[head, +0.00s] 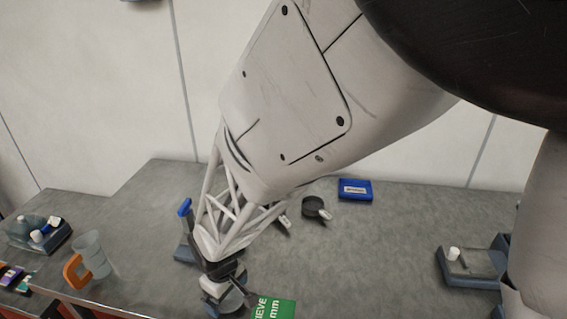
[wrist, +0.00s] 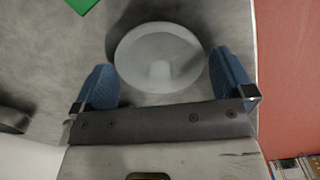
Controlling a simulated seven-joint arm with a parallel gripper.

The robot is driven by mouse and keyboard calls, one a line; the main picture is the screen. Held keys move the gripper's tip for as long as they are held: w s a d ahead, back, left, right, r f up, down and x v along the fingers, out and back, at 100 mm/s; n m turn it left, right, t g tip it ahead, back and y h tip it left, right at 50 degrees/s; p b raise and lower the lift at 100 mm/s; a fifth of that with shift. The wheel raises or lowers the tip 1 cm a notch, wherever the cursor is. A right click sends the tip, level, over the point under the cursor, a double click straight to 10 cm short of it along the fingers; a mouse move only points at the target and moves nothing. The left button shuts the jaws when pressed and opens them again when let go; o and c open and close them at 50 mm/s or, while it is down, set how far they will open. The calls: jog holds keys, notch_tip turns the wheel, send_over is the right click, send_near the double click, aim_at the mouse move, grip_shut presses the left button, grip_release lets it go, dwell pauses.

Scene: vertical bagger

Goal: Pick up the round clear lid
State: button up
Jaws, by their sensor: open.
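The round clear lid (wrist: 158,50) lies on the grey bench in the wrist view, a pale translucent disc with a small knob-like spot near its lower middle. In the head view it shows partly as a pale disc (head: 232,299) beneath my gripper. My gripper (wrist: 165,85) is open, with one blue finger on each side of the lid. The lid's near part lies between the fingers. I cannot tell whether either finger touches it. In the head view my arm and wrist hide much of the gripper.
A green sieve label or card (head: 273,309) lies close beside the lid. A clear jug with an orange handle (head: 92,255) stands left. A blue box (head: 355,190) and a dark round item (head: 315,208) are behind. A tray (head: 472,265) stands right. The bench's right middle is clear.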

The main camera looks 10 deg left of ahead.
jog(key=c, duration=0.6)
jog(key=shift+r, duration=0.2)
jog(key=shift+r, duration=0.55)
notch_tip(320, 180, up, 2)
jog(key=shift+r, duration=0.1)
jog(key=s+d, duration=0.3)
jog(key=s+d+r, duration=0.1)
jog(key=s+d, duration=0.7)
jog(key=shift+d+r, duration=0.15)
jog(key=shift+d, duration=0.05)
jog(key=shift+s, duration=0.1)
jog(key=shift+a, duration=0.1)
dwell(0.3)
